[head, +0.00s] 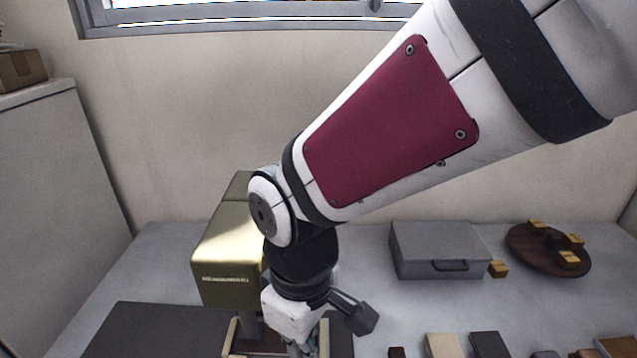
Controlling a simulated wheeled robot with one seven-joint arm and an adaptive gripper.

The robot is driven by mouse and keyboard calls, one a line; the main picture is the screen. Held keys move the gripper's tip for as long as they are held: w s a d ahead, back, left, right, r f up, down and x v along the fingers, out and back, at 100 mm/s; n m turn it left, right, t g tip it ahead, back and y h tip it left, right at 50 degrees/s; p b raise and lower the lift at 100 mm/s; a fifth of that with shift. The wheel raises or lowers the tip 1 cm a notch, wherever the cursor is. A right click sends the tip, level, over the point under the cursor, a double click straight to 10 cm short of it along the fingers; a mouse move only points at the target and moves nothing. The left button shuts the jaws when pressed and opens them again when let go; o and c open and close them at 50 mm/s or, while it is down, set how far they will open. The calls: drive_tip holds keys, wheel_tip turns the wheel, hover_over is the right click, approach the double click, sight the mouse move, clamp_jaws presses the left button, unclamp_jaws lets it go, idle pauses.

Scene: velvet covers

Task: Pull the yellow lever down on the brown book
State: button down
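My gripper (301,346) points down at the bottom centre of the head view, and the bottom edge cuts off its fingers. I cannot tell whether it is open or shut, or whether it touches anything. Behind and around it is a low brown piece with pale tan edges (236,341), mostly hidden by my gripper and the frame edge. I cannot tell whether this is the brown book. No yellow lever can be made out there.
A shiny olive-gold machine (226,255) stands close on the left, beside my wrist. A grey case (437,248) and a dark round board (530,258) with yellow blocks lie back right. A dark flat panel (150,332) lies front left. Several small blocks line the front right.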

drive_tip(key=shift+w+f+b, duration=0.25)
drive_tip(key=shift+f+b, duration=0.15)
drive_tip(key=shift+f, duration=0.55)
drive_tip(key=shift+w+f+b, duration=0.3)
drive_tip(key=shift+f+b, duration=0.1)
drive_tip(key=shift+f, duration=0.25)
drive_tip(key=shift+w+f+b, duration=0.3)
drive_tip(key=shift+f+b, duration=0.1)
drive_tip(key=shift+f, duration=0.35)
drive_tip(key=shift+w+f, duration=0.1)
